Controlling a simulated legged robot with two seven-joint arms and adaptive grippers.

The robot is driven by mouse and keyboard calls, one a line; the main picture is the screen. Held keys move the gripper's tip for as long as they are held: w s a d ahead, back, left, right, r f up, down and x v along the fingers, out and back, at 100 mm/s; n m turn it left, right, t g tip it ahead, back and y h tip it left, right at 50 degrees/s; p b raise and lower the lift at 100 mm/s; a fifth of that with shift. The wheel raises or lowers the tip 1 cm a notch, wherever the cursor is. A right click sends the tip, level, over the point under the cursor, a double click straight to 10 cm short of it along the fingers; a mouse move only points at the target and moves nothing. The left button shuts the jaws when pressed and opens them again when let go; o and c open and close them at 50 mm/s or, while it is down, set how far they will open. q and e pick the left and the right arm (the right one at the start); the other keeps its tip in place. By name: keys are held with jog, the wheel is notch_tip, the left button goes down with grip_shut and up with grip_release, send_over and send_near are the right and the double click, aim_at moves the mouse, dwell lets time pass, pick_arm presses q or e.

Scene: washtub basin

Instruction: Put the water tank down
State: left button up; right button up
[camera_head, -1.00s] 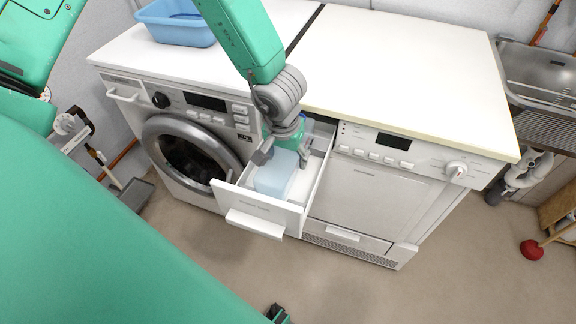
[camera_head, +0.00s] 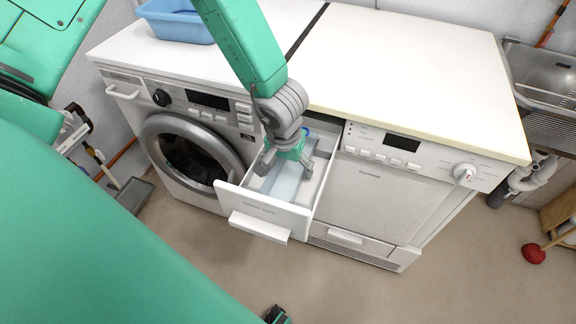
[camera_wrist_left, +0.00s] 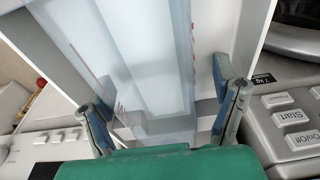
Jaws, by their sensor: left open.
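The water tank (camera_head: 283,185) is a pale blue, translucent box. It sits inside the pulled-out white drawer (camera_head: 262,207) between the two machines. It also shows in the left wrist view (camera_wrist_left: 150,60), with red marks along its sides. My left gripper (camera_head: 286,172) is over the tank, reaching down into the drawer. Its jaws are open, and in the left wrist view its two fingers (camera_wrist_left: 165,108) stand on either side of the tank, apart from its walls as far as I can see. The gripper hides part of the tank. My right gripper is not clearly seen.
A washing machine (camera_head: 190,150) is left of the drawer and a second white machine (camera_head: 375,195) is right of it. A blue basin (camera_head: 178,22) stands on the worktop. A metal sink (camera_head: 545,75) and a red plunger (camera_head: 534,253) are at the right.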

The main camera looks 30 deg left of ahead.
aim_at(288, 166)
pick_arm(q)
jog(key=r+p, duration=0.1)
jog(key=r, duration=0.2)
jog(key=s+d+r+p, duration=0.1)
jog(key=r, duration=0.3)
jog(key=r+p, duration=0.1)
jog(key=r, duration=0.2)
jog(key=shift+s+d+r+p, duration=0.2)
jog(key=shift+d+p, duration=0.05)
jog(key=shift+p, duration=0.15)
jog(key=shift+s+a+r, duration=0.1)
jog(key=shift+a+r, duration=0.1)
jog(key=shift+r, duration=0.15)
jog(key=shift+a, duration=0.2)
jog(key=shift+d, duration=0.25)
